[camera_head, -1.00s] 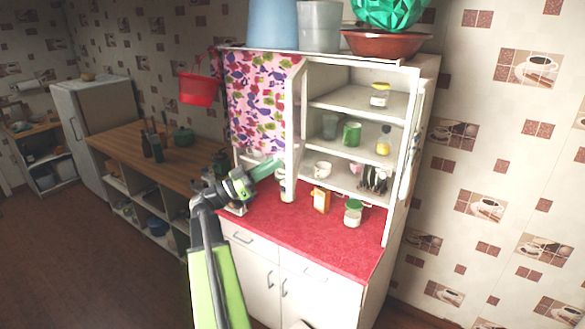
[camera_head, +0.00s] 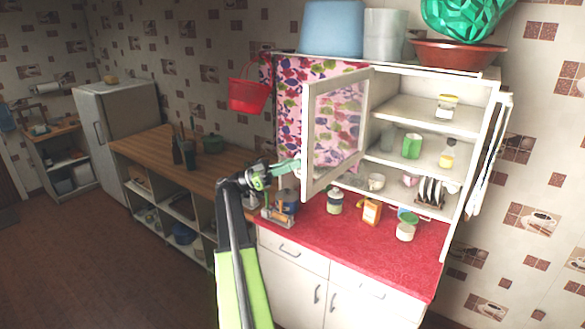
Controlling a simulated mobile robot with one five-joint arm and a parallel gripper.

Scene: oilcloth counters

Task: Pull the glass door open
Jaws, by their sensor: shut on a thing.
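The white-framed glass door (camera_head: 309,150) of the hutch stands partly open in the head view, swung out from the left part of the cabinet (camera_head: 480,130). The floral curtain shows through its pane. My gripper (camera_head: 290,166) is at the lower left edge of the door frame. It is shut on the door, at its free edge. The handle itself is hidden behind the green fingers or too small to make out.
The red counter (camera_head: 345,240) below the door holds a jar (camera_head: 335,202), an orange box (camera_head: 371,211) and a green-lidded jar (camera_head: 406,228). The floor at left is clear.

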